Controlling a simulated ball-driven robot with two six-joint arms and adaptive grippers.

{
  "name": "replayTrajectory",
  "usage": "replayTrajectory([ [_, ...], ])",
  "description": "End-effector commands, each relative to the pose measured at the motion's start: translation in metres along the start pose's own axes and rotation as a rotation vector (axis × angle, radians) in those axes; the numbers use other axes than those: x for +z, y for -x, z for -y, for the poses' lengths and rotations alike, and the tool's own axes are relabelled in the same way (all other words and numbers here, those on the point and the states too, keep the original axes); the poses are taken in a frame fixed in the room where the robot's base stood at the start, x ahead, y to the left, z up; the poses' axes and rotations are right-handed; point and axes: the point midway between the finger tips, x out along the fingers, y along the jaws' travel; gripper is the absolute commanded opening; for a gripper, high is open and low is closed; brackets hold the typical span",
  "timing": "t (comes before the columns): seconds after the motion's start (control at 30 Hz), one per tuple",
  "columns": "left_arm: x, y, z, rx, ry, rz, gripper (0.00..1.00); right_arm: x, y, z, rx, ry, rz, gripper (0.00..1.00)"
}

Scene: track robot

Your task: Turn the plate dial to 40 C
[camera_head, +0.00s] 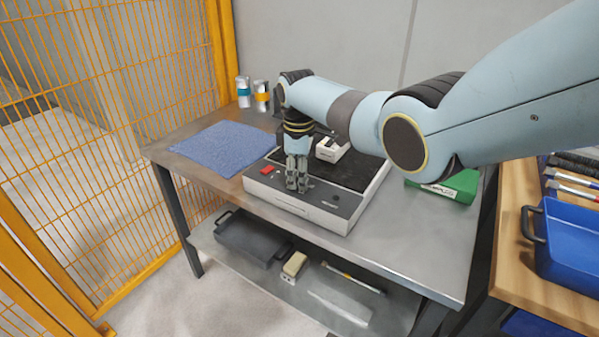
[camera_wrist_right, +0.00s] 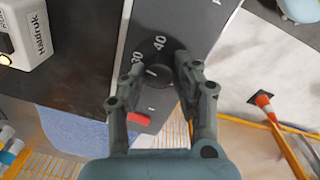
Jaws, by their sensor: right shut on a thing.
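The hot plate (camera_head: 290,203) is a white-sided box with a dark top and a grey control strip, standing on the metal table. Its dark round dial (camera_wrist_right: 160,75) sits on the strip, with the numbers 30 and 40 printed beside it in the wrist view. A short white mark shows on the dial near the 30; its exact setting is hard to read. My right gripper (camera_head: 297,186) points down at the strip, its fingers shut on the dial from both sides, also seen in the right wrist view (camera_wrist_right: 158,78). My left gripper is out of view.
A red switch (camera_head: 267,170) is on the strip beside the dial. A small white labelled device (camera_head: 332,150) stands on the plate's dark top. A blue cloth (camera_head: 225,148) lies to the left. A green box (camera_head: 452,187) is at the right. Yellow mesh fencing (camera_head: 110,130) borders the left side.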

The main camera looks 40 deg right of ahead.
Motion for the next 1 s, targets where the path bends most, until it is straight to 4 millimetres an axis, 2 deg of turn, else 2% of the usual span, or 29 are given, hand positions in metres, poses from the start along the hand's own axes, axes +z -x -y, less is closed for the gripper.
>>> replayTrajectory([
  [0.4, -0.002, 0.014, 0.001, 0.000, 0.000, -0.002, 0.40, -0.001, 0.001, 0.000, -0.001, -0.388, 0.020, 0.00],
  [1.0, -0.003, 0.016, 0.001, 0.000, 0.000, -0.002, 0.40, -0.001, 0.000, -0.001, 0.000, -0.877, 0.047, 0.00],
])
